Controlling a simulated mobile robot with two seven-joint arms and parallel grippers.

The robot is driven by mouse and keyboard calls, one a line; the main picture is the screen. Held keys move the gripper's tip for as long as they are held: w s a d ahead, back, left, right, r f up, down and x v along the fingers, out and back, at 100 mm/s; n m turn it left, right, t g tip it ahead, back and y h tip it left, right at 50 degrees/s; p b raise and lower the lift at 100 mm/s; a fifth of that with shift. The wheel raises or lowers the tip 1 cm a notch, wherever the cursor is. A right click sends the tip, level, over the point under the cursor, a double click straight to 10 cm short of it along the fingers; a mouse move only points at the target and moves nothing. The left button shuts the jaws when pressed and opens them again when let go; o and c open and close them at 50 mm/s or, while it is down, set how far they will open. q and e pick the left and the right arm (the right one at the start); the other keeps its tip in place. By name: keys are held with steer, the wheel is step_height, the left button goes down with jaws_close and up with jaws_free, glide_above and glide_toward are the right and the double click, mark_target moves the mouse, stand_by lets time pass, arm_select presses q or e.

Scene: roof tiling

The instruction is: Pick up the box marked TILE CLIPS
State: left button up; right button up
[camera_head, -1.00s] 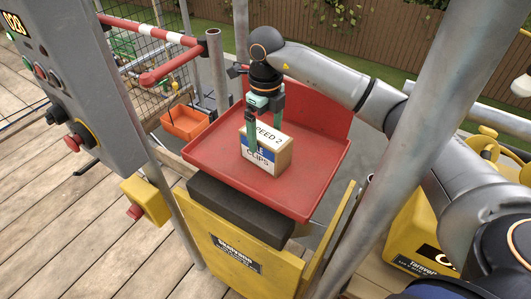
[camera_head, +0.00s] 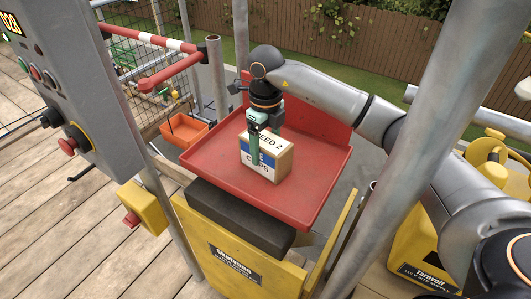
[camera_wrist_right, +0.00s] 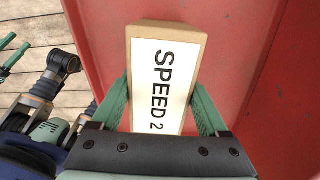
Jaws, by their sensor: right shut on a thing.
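The box marked TILE CLIPS (camera_head: 281,165) is a small cardboard box with a white and blue label, standing upright in the red tray (camera_head: 318,188). Its top reads SPEED 2, and part of its front lettering is covered by a finger. My right gripper (camera_head: 258,143) comes down from above and is shut on the box, one green finger over its labelled front. In the right wrist view the box (camera_wrist_right: 165,80) sits between both green fingers. My left gripper is outside the head view; green finger-like parts at the left edge of the wrist view may belong to it.
A dark pad (camera_head: 238,215) and a yellow panel (camera_head: 225,255) are in front of the tray. Grey poles (camera_head: 420,120) stand close to my right arm. A grey control panel (camera_head: 85,90) is at left, with an orange bin (camera_head: 185,130) beyond.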

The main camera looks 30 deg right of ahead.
jaws_close()
steer(key=shift+r, duration=0.15)
